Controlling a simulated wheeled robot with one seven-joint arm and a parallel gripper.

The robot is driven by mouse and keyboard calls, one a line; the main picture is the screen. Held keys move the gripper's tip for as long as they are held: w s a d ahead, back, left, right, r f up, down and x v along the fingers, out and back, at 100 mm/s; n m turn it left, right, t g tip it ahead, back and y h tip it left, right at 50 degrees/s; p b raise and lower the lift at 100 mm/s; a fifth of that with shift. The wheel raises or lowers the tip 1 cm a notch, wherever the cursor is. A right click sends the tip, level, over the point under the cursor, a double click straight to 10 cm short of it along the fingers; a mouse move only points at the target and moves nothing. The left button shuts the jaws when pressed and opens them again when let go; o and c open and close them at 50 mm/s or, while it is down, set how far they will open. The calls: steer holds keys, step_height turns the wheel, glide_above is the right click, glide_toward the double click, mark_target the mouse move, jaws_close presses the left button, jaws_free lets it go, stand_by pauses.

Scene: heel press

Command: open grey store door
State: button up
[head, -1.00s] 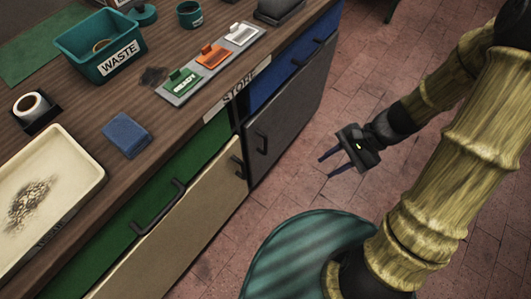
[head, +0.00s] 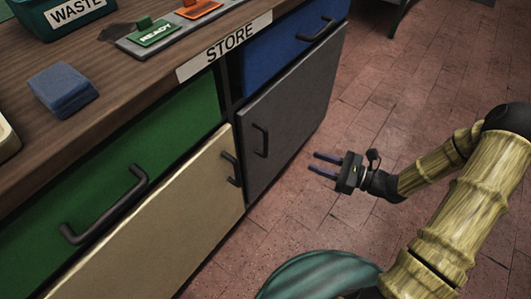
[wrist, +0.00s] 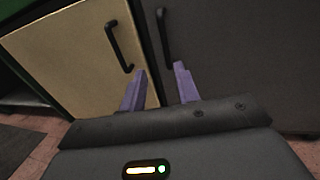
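The grey store door (head: 290,112) is shut, under the blue drawer and the STORE label (head: 224,46). Its black upright handle (head: 261,140) is near its left edge. In the wrist view the grey door (wrist: 240,60) fills the right side and its handle (wrist: 162,38) stands ahead of the fingers, near the top. My gripper (head: 325,165) is open and empty, to the right of the handle and apart from it, with its fingers pointing left towards the cabinet. In the wrist view its two purple fingers (wrist: 158,90) are apart with nothing between them.
The cream door (head: 150,225) beside it has its own black handle (head: 231,168), close to the grey door's handle. A green drawer (head: 110,170) and a blue drawer (head: 290,45) are above. Brick floor (head: 380,110) is clear right of the cabinet.

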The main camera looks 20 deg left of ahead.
steer(key=shift+w+f+m, duration=0.25)
steer(key=shift+m, duration=0.05)
steer(key=b, duration=0.6)
glide_above(265, 154)
steer(key=shift+w+a, duration=0.1)
steer(key=shift+w, duration=0.3)
jaws_close()
